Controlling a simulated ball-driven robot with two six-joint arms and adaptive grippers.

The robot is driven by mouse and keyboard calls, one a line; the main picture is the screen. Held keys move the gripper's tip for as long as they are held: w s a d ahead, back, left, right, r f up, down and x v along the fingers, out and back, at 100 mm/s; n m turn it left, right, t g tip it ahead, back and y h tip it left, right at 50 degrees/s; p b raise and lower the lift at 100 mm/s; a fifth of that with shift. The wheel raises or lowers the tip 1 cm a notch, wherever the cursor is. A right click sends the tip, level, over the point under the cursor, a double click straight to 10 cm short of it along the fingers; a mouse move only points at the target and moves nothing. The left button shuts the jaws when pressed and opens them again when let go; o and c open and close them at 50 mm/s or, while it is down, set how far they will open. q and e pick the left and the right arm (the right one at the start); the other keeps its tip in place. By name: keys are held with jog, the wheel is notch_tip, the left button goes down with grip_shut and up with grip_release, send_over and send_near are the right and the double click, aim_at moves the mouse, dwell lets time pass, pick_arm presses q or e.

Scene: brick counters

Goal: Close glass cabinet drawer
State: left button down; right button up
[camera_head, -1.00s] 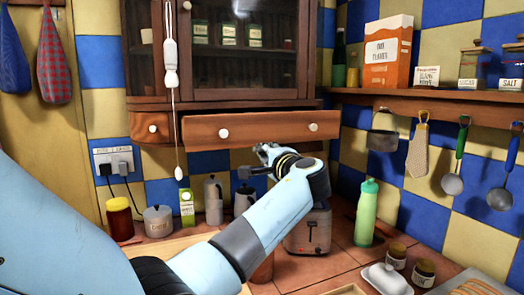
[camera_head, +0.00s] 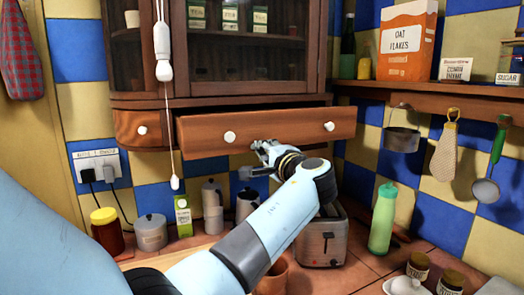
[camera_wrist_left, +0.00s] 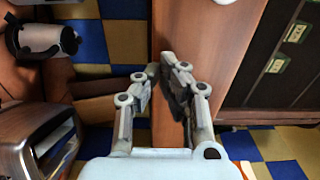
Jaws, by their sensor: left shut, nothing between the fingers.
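The wide wooden drawer (camera_head: 280,133) below the glass cabinet (camera_head: 245,60) stands pulled out, its front forward of the cabinet's lower edge. It has two white knobs, left (camera_head: 229,136) and right (camera_head: 329,126). My left gripper (camera_head: 262,156) is at the drawer's lower front edge, between the knobs. In the left wrist view its fingers (camera_wrist_left: 165,72) are drawn together with nothing held, in front of the brown drawer panel (camera_wrist_left: 182,28). I cannot tell whether they touch it. My right gripper is not in view.
A small drawer (camera_head: 140,129) sits at the left. A toaster (camera_head: 322,238), a green bottle (camera_head: 382,218) and several jars and pots stand on the counter below. A hanging white pull cord (camera_head: 170,130) crosses before the cabinet. A shelf (camera_head: 440,97) with hanging utensils runs along the right wall.

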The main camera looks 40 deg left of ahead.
pick_arm(q)
jog(key=b+x, duration=0.6)
jog(key=x, duration=0.6)
jog(key=shift+w+a, duration=0.1)
jog(key=shift+a, duration=0.1)
jog(key=shift+r, duration=0.1)
